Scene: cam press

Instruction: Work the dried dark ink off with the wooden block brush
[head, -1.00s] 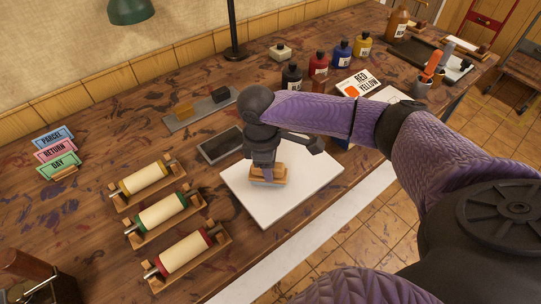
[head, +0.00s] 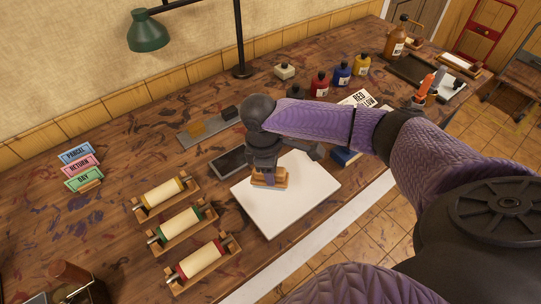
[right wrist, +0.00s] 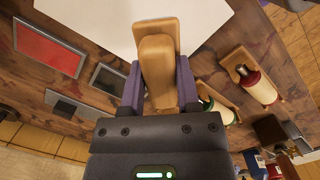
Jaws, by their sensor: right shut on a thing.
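My right gripper (head: 266,167) is shut on the wooden block brush (head: 270,181), a light brown block. In the head view the brush is at the back left edge of a white slab (head: 298,205) on the table. Whether its underside touches the slab is hidden. In the right wrist view the gripper (right wrist: 158,95) has its fingers on either side of the brush (right wrist: 158,55), with part of the white slab (right wrist: 100,12) beyond. I see no dark ink on the visible part of the slab. My left gripper is not in view.
Several ink rollers on wooden stands, including a green-ended one (head: 177,225), stand left of the slab. A dark framed plate (head: 231,161) lies just behind its left edge. Several ink bottles, including a red one (head: 320,86), stand at the back. A green lamp (head: 148,32) overhangs the table.

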